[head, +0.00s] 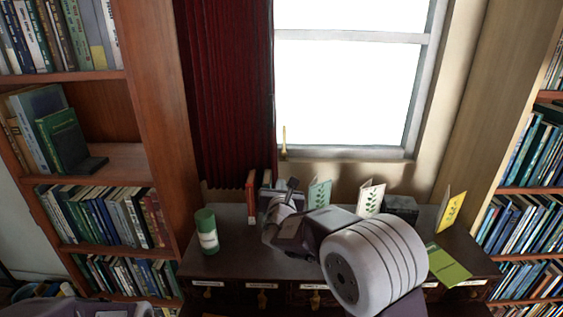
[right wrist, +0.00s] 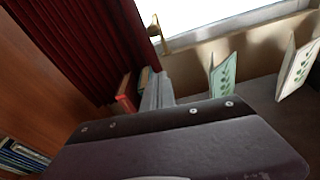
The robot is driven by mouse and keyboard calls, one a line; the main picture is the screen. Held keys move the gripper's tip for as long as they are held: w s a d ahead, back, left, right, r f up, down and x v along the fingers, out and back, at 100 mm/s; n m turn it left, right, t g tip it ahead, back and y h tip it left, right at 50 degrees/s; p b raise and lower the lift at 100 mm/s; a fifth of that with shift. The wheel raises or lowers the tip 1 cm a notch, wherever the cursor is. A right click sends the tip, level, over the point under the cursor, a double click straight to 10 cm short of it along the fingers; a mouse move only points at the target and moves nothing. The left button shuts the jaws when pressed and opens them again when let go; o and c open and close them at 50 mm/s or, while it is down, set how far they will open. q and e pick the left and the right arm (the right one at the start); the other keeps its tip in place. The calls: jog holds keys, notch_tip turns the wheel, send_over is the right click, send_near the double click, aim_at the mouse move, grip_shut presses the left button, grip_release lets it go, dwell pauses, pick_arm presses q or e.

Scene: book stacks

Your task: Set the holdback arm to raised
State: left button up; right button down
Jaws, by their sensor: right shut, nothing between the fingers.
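The brass holdback arm (head: 284,140) stands upright at the lower left corner of the window, just right of the dark red curtain (head: 227,95). It also shows near the top of the right wrist view (right wrist: 156,30), beside the curtain (right wrist: 85,45). My right gripper (head: 292,186) is shut and empty. In the head view it appears below the holdback arm, over the desk top, with a visible gap between them. My left gripper is not in view.
A green and white can (head: 206,231) stands on the desk's left side. Red and grey books (head: 251,196) stand at the back. A teal card (head: 319,194), a white card (head: 370,198) and a yellow card (head: 450,211) stand to the right. Bookshelves flank both sides.

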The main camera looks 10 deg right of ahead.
jog(key=w+d+r+p, duration=0.2)
jog(key=w+p, duration=0.2)
jog(key=w, duration=0.4)
jog(key=shift+w+r+p, duration=0.25)
jog(key=shift+w+p, duration=0.05)
jog(key=shift+p, duration=0.05)
jog(key=shift+w, duration=0.1)
